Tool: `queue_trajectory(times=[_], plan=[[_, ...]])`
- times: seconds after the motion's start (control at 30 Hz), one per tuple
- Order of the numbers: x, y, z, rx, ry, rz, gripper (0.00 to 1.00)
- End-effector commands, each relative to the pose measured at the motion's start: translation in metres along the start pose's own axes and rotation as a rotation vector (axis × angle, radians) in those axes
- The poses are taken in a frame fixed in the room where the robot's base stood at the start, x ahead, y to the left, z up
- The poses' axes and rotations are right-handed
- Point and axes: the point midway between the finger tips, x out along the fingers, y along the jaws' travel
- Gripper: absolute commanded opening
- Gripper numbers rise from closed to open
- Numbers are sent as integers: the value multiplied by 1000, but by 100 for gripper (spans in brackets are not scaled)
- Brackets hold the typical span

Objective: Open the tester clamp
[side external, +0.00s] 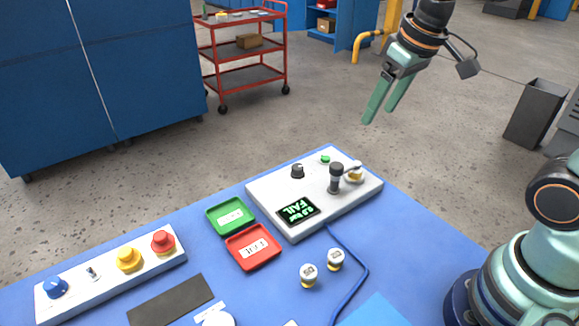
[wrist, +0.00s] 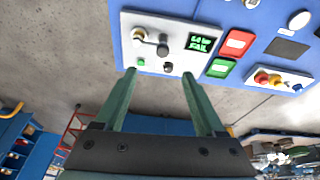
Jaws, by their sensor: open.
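The white tester (side external: 267,194) lies at the far edge of the blue table, its green screen (side external: 298,210) reading FAIL. Its clamp has an upright black handle (side external: 336,174) and a metal arm that reaches toward a brass piece (side external: 355,177). In the wrist view the clamp handle (wrist: 162,46) and brass piece (wrist: 138,34) show beyond the fingers. A black knob (side external: 297,171) and green button (side external: 325,159) are on the tester. My gripper (side external: 378,118) is open and empty, raised above and apart from the tester. Its fingers (wrist: 159,74) point toward the tester in the wrist view.
A green tray (side external: 213,217) and red tray (side external: 233,255) lie left of the tester. Two white-topped valves (side external: 308,274) stand in front of it, near a blue cable (side external: 363,279). A button panel (side external: 105,275) lies at left. The air around my gripper is free.

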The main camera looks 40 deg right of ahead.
Motion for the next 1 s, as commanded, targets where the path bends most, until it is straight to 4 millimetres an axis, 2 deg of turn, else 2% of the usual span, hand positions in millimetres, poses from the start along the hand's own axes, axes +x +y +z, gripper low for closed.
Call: queue_trajectory(times=[0.1, 0.3, 0.5, 0.77, 1.0], plan=[[13, -1, -20, -32, -84, -8, 72], [41, -3, -47, -81, -210, -22, 72], [64, -5, -61, -115, -290, -34, 72], [79, -6, -62, -125, -315, -38, 72], [117, -7, -48, -125, -318, -38, 72]])
